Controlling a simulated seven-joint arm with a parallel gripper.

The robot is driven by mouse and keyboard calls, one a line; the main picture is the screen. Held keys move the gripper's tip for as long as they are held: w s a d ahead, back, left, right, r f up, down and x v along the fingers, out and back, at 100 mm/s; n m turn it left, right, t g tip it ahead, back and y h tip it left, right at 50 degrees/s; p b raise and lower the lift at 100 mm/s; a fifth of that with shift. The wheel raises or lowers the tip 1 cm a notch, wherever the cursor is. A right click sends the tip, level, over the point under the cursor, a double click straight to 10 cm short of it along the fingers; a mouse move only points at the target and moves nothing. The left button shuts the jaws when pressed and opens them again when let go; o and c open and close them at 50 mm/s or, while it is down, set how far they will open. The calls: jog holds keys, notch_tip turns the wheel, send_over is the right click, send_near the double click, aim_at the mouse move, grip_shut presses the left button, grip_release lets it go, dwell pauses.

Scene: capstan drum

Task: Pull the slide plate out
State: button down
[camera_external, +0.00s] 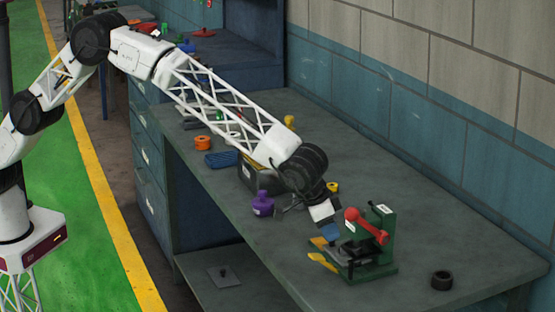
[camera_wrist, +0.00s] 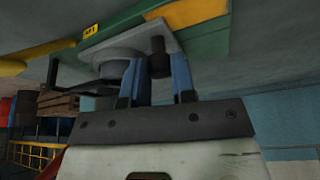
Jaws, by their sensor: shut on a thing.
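A green fixture (camera_external: 386,222) with a red handle (camera_external: 366,226) stands on the workbench at the right in the external view. In the wrist view, a grey slide plate (camera_wrist: 132,43) shows against the green body (camera_wrist: 205,40), with a dark peg (camera_wrist: 157,46) and a round grey part (camera_wrist: 116,57) on it. My gripper (camera_external: 331,240) is at the fixture's left side. In the wrist view, the blue fingers of my gripper (camera_wrist: 158,64) are shut on the dark peg. The exact finger contact is partly hidden.
A yellow lever (camera_external: 321,262) sticks out at the fixture's front left. A black ring (camera_external: 441,281) lies to the right. A purple weight (camera_external: 263,205), a dark box (camera_external: 257,179) and a blue tray (camera_external: 221,159) stand to the left. The wall (camera_external: 440,125) is behind the bench.

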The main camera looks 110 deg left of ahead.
jog(key=shift+s+a, duration=2.15)
jog(key=shift+a, duration=0.05)
jog(key=c, duration=1.2)
grip_release()
jog(key=shift+a, duration=0.1)
jog(key=shift+r, duration=0.15)
jog(key=shift+v, duration=3.85)
jog(key=shift+s, duration=0.1)
